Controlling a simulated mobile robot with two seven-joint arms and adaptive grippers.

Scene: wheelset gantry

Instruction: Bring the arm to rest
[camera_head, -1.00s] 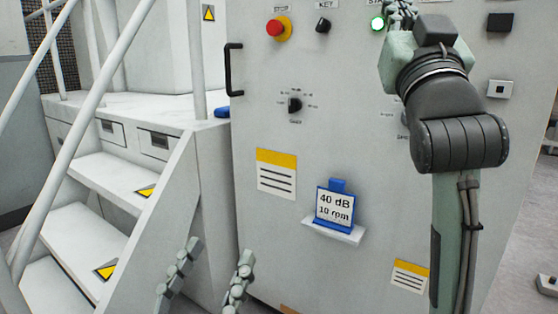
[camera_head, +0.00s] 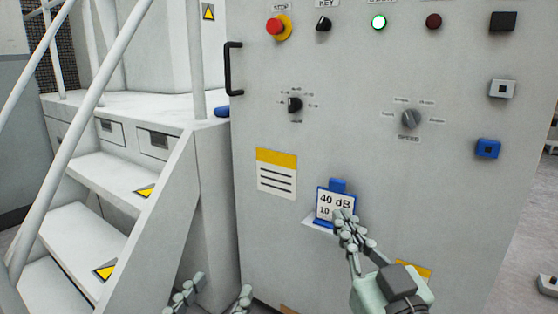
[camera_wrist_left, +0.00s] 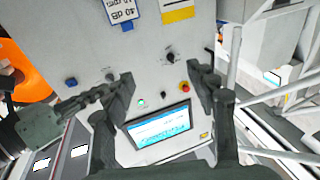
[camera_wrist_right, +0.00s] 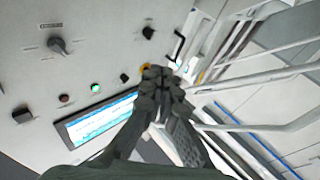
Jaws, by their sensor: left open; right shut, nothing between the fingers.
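My right gripper (camera_head: 346,222) is shut and empty, low in front of the control cabinet (camera_head: 330,130). In the head view it overlaps the lower right of the "40 dB" card (camera_head: 328,201); I cannot tell whether it touches it. In the right wrist view its fingers (camera_wrist_right: 158,75) are closed together. My left gripper (camera_head: 214,296) is open and empty at the bottom edge of the head view. In the left wrist view its fingers (camera_wrist_left: 163,85) stand wide apart, with the cabinet beyond.
The cabinet carries a red stop button (camera_head: 278,27), a key switch (camera_head: 323,24), a lit green button (camera_head: 378,22), a speed knob (camera_head: 411,118) and a black handle (camera_head: 233,70). White stairs (camera_head: 90,215) with railings stand at the left. A screen (camera_wrist_right: 95,120) shows in the wrist views.

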